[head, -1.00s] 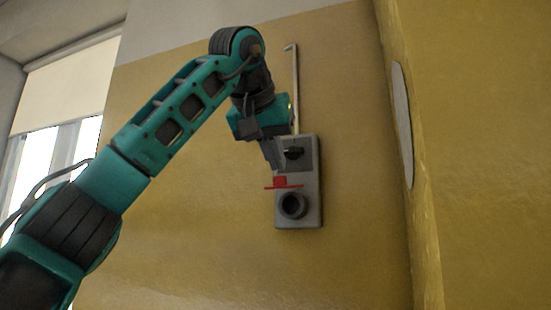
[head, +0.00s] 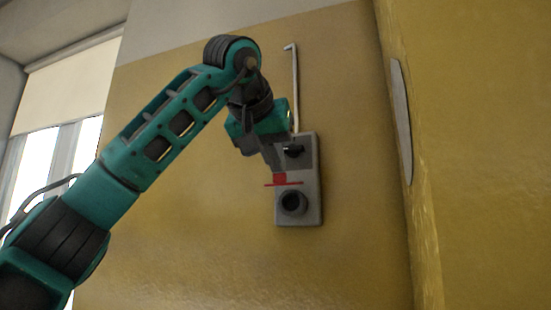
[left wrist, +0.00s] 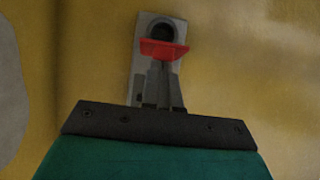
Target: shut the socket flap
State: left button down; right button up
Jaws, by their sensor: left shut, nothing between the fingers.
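The grey socket box (head: 313,185) is fixed to the yellow wall, with a dark round socket (head: 292,202) low on it. The red flap (head: 283,184) stands out from the box just above the socket, which is uncovered. My left gripper (head: 277,168) is shut and empty, just above the flap, in front of the box. The left wrist view shows the shut fingers (left wrist: 164,88) reaching toward the red flap (left wrist: 163,49), with the socket (left wrist: 160,32) beyond it. I cannot tell whether the fingertips touch the flap. My right gripper is not in view.
A pale flat oval panel (head: 402,120) is on the wall to the right. The wall below the box is clear.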

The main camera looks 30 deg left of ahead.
aim_at(274, 178)
pick_arm(q)
jog(key=shift+s+f+t+y+b, duration=0.1)
jog(key=shift+f+t+y+b, duration=0.3)
jog(key=shift+t, duration=0.2)
jog(key=shift+d+f+b, duration=0.1)
jog(key=shift+f+b, duration=0.55)
jog(key=shift+b, duration=0.4)
jog(key=shift+s+f+t+b, duration=0.1)
jog(key=shift+f+t+b, duration=0.6)
jog(key=shift+f+b, duration=0.15)
jog(key=w+a+f+t, duration=0.1)
jog(key=w+f, duration=0.3)
jog(key=f, duration=0.3)
jog(key=shift+w+f+t, duration=0.3)
jog(key=shift+w+t, duration=0.05)
jog(key=shift+t, duration=0.05)
